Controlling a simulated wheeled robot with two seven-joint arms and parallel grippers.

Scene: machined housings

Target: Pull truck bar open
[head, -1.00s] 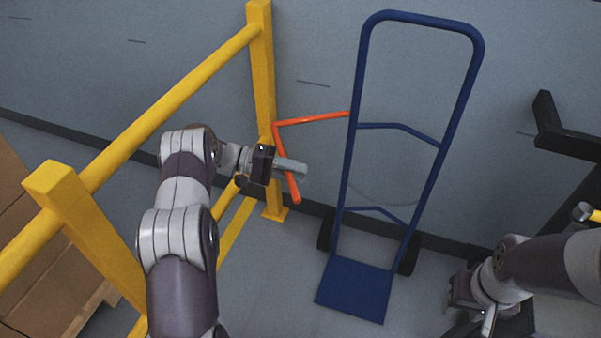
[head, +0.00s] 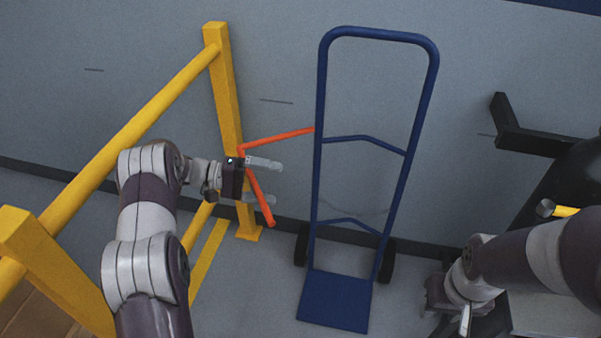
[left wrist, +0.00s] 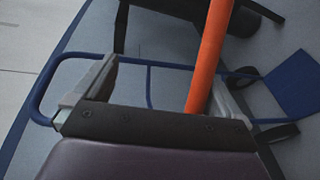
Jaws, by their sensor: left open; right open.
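The truck bar (head: 279,138) is an orange-red bent rod. Its long part runs from the yellow post to the blue hand truck's left side, and its short part (head: 267,210) hangs down and forward, ending free. My left gripper (head: 276,182) is open at this short part, fingers pointing right, one above the other. In the left wrist view the bar (left wrist: 210,55) passes between the open fingers (left wrist: 165,85), close to the right finger; contact cannot be told. The hand truck (head: 338,300) stands upright by the wall. My right gripper (head: 432,298) is low at the right, away from the bar.
Yellow railing (head: 130,132) with posts stands left, close to my left arm. A cardboard-coloured stack (head: 35,318) shows at the lower left. A black frame (head: 535,142) juts out at the right.

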